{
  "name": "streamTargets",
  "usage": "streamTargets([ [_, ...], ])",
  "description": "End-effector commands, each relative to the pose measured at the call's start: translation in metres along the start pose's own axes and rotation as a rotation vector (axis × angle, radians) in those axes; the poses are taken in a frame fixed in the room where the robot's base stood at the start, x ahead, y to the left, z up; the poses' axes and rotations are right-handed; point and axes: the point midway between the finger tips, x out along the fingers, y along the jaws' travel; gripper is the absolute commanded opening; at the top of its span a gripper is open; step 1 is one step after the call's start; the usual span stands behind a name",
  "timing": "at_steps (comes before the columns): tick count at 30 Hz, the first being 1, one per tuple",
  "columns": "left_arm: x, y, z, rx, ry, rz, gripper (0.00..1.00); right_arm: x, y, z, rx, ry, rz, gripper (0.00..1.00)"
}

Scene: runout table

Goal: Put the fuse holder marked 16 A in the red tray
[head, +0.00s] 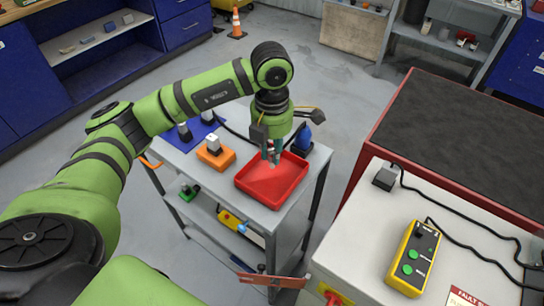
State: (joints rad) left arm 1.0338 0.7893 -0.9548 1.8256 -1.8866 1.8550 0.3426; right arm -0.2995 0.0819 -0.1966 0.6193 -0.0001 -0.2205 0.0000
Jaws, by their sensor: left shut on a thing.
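The red tray (262,186) sits at the front of a small grey table, open side up. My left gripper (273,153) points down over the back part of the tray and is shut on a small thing. The fingers mostly hide it, and I cannot read any marking on it or tell whether it touches the tray floor. A white piece on an orange base (215,158) stands left of the tray. A white and dark piece (184,132) stands on a blue mat. My right gripper is not in view.
A dark blue piece (303,140) stands behind the tray. The table's lower shelf holds a yellow item (230,219). At right, a white bench (370,230) carries a yellow box with green buttons (413,258) and black cables. An orange cone (237,24) stands far back.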

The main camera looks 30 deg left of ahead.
Motion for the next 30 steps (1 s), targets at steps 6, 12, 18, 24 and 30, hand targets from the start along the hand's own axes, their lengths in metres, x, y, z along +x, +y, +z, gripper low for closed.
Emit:
streamTargets([
  [6, 0.029, -0.001, -0.001, -0.001, 0.006, -0.003, 0.00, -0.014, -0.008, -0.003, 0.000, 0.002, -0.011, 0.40],
  [12, 0.039, 0.000, -0.001, 0.001, 0.002, 0.000, 0.00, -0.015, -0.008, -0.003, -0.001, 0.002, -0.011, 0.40],
  [18, 0.041, 0.000, 0.000, 0.001, 0.002, -0.001, 0.00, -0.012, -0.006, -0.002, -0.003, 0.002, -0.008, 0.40],
  [24, 0.042, 0.000, 0.000, 0.001, 0.002, -0.001, 0.45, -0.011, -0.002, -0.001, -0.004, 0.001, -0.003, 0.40],
  [30, 0.042, 0.000, 0.000, 0.000, 0.002, -0.001, 0.45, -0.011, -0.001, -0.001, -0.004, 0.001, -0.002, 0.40],
])
